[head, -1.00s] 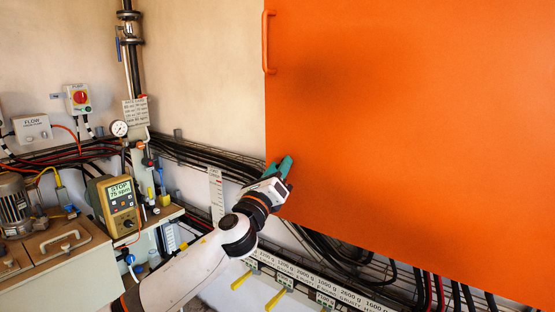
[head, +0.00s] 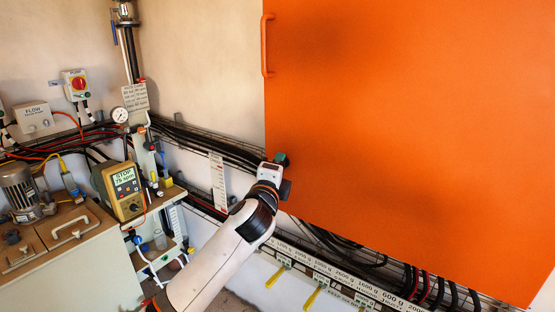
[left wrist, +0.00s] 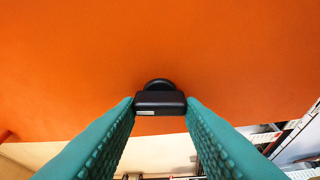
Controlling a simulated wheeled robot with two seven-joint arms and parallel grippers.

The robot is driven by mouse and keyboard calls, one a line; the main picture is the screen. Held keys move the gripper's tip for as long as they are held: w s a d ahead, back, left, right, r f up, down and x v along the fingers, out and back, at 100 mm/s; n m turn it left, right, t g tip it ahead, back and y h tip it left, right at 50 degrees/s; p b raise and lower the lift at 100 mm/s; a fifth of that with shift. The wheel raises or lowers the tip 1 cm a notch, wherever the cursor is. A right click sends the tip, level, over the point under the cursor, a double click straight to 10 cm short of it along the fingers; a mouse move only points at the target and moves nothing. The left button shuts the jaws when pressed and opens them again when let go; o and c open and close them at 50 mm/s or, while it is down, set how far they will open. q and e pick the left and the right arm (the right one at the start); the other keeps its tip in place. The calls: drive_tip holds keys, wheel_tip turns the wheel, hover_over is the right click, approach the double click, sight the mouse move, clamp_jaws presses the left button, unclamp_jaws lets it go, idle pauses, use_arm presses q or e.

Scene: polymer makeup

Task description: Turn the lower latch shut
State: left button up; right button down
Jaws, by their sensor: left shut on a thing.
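The orange door (head: 410,130) of a cabinet fills the right of the head view and looks closed. The lower latch, a small black knob (left wrist: 160,103) with a flat grip and a round base, sits on the orange face in the left wrist view. My left gripper (head: 281,159) is at the door's lower left edge, its teal fingers on either side of the latch. In the left wrist view the fingers (left wrist: 160,106) are shut on the latch's grip. The latch is hidden behind my gripper in the head view. My right gripper is out of view.
An orange handle (head: 266,45) stands at the door's upper left. Black cables and a wire tray run below the door, above a labelled rail (head: 330,272). A pump controller (head: 122,190), a motor and a bench are at the left.

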use_arm(q)
drive_tip(key=shift+n+p, duration=0.65)
drive_tip(key=shift+n, duration=0.25)
drive_tip(key=o, duration=1)
drive_tip(key=shift+r+b+v, duration=0.15)
drive_tip(key=shift+b+v, duration=0.7)
drive_tip(key=shift+v, duration=2.15)
drive_tip(key=shift+r+b+v, duration=0.15)
drive_tip(key=shift+b+v, duration=0.65)
drive_tip(key=shift+v, duration=2.2)
drive_tip(key=shift+g, duration=0.3)
